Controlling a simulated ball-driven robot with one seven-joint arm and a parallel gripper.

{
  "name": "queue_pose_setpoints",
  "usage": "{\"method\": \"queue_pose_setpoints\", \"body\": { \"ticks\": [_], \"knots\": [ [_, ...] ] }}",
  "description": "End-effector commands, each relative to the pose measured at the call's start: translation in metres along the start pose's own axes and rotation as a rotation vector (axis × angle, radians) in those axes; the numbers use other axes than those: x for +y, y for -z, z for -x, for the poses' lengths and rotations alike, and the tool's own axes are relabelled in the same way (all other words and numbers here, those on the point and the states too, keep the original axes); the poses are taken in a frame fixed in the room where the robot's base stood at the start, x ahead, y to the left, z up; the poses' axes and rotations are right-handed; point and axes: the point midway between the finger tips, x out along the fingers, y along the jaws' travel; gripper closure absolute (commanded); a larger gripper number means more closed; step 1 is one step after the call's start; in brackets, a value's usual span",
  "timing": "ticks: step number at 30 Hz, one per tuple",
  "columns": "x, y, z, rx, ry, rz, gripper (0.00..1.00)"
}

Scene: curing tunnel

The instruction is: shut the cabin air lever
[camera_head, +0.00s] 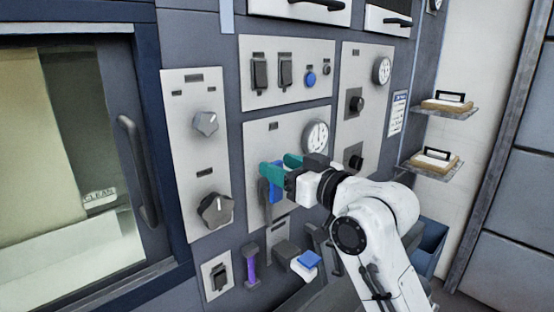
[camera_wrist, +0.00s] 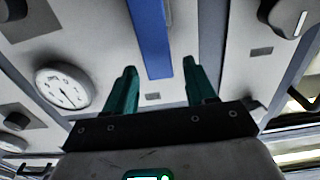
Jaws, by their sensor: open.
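The panel (camera_head: 257,140) with a round gauge (camera_head: 315,136) carries a blue upright part (camera_head: 276,190), which looks like the cabin air lever or its backing. A dark grey bar stands beside it; my gripper partly hides both. My gripper (camera_head: 281,163) has teal fingers, open and apart, in front of this panel at the top of the blue part. In the wrist view my gripper (camera_wrist: 159,72) shows both fingers spread with nothing between the tips. A long blue strip (camera_wrist: 150,38) lies ahead between them; contact is not visible. The gauge (camera_wrist: 64,88) is at left.
Left of it, a panel holds two grey knobs (camera_head: 215,211). Below are a purple-handled lever (camera_head: 250,268), a switch plate (camera_head: 217,276) and a blue-topped block (camera_head: 308,260). A door handle (camera_head: 139,170) projects at left. Shelves with trays (camera_head: 436,162) are at right.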

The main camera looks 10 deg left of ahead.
Motion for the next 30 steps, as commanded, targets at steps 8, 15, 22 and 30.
{"method": "queue_pose_setpoints", "body": {
  "ticks": [8, 15, 22, 30],
  "knots": [
    [0.0, 0.0, -0.019, 0.0, 0.0, 0.001, 0.45],
    [0.0, 0.0, -0.019, 0.0, 0.0, 0.0, 0.45],
    [0.0, -0.001, -0.019, 0.0, 0.0, 0.0, 0.66],
    [0.0, -0.001, -0.019, 0.0, 0.0, 0.0, 0.92]
  ]
}}
